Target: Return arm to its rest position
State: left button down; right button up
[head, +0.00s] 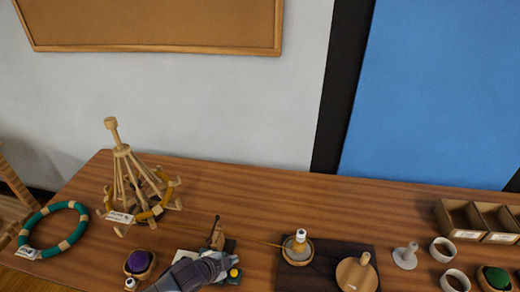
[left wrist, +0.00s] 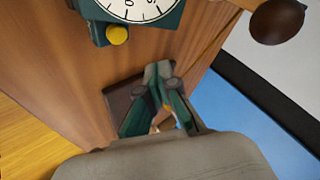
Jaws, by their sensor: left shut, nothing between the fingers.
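My left gripper (head: 208,266) comes in at the bottom edge of the head view, left of the middle, over the front of the wooden table (head: 300,190). It looks grey and partly covers the things beside it. In the left wrist view its green and grey fingers (left wrist: 158,72) are brought together, with nothing held between them. A dark green device (left wrist: 92,22) with a white dial and a yellow knob shows at the top of that view, apart from the fingers. My right gripper is in neither view.
A wooden rack (head: 122,165) and a green ring (head: 44,232) stand left. A purple ball in a wooden bowl (head: 140,264) sits close to my gripper. A dark board (head: 330,262) bears wooden pieces to the right. Cups and wooden boxes (head: 463,220) stand far right.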

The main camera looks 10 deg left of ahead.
pick_arm(q)
jog(key=s+d+r+n+g, duration=0.1)
jog(key=s+d+r+n, duration=0.15)
jog(key=s, duration=0.25)
jog(key=s+d+r+n+g, duration=0.1)
jog(key=s+r+n, duration=0.15)
jog(key=s, duration=0.25)
jog(key=s+a+r+n+g+y, duration=0.1)
jog(key=s+a+r+n+y, duration=0.15)
jog(key=s+a+n, duration=0.4)
jog(key=s+a+r+n+g+y, duration=0.1)
jog(key=s+a+r+g, duration=0.15)
jog(key=s, duration=0.65)
notch_tip(320, 180, down, 31)
jog(key=s+b, duration=0.1)
jog(key=b, duration=0.4)
jog(key=s+a+f+g+b, duration=0.1)
jog(key=s+a+f+b, duration=0.2)
jog(key=s+f, duration=1.3)
notch_tip(320, 180, down, 3)
jog(key=shift+f+m+g+b, duration=0.15)
jog(key=shift+m+g+b, duration=0.2)
jog(key=shift+b, duration=0.15)
jog(key=shift+y, duration=0.25)
